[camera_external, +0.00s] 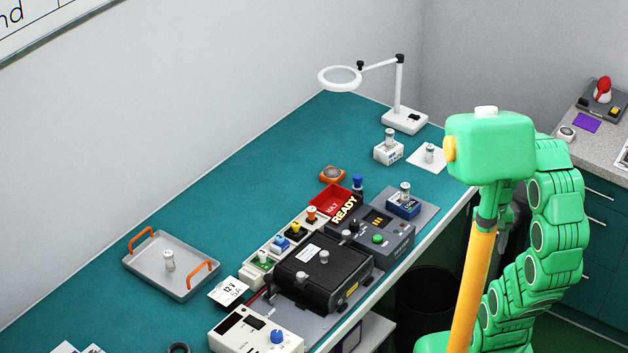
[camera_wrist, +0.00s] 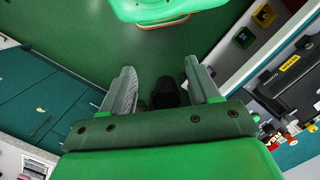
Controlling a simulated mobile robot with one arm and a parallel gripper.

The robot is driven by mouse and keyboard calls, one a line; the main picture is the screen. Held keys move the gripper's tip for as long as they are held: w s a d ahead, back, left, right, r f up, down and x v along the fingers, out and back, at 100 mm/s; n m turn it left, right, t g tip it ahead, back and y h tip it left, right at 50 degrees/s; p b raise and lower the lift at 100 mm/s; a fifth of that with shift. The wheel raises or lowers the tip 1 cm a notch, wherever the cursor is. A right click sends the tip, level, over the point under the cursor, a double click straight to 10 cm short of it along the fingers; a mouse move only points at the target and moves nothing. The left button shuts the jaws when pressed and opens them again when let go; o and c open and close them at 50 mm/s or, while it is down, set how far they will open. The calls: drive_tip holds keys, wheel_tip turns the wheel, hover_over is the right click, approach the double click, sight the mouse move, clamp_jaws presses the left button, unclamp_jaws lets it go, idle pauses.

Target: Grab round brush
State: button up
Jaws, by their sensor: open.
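My gripper (camera_wrist: 161,82) is open and empty in the wrist view, its two grey fingers apart over the green floor. In the external view my arm is folded beside the bench's right front edge, and my body hides most of the gripper. I cannot pick out a round brush for certain. A small orange holder with a round grey top (camera_external: 332,174) lies on the teal bench (camera_external: 240,165) behind the red tray; whether it is a brush is unclear. A dark round item (camera_external: 178,348) is cut off at the lower edge.
A metal tray with orange handles (camera_external: 190,288), a black device (camera_external: 325,268), a red tray (camera_external: 332,199) and a lamp (camera_external: 402,115) occupy the bench. A black bin (camera_external: 425,295) stands below. The bench's back middle is clear. A grey counter (camera_external: 595,125) is at right.

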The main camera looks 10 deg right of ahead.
drive_tip(key=w+a+n+y, duration=0.35)
drive_tip(key=w+a, duration=0.25)
drive_tip(key=w, duration=0.3)
drive_tip(key=w+a+n+g+y, duration=0.1)
drive_tip(key=w+a+n+y, duration=0.2)
drive_tip(key=w+a+n, duration=0.35)
drive_tip(key=w+a+n+y, duration=0.3)
drive_tip(key=w+a, duration=0.4)
drive_tip(key=w, duration=0.5)
drive_tip(key=n+t+y, duration=0.4)
approach(361, 176)
drive_tip(key=a, duration=0.2)
drive_tip(key=s+a, duration=0.1)
drive_tip(key=shift+a+f, duration=0.15)
drive_tip(key=shift+f, duration=0.15)
drive_tip(key=shift+w+f, duration=0.25)
drive_tip(key=shift+f, duration=0.15)
drive_tip(key=shift+w+x, duration=0.2)
drive_tip(key=shift+x, duration=1.65)
drive_tip(key=shift+w+x, duration=0.15)
drive_tip(key=shift+x, duration=1.7)
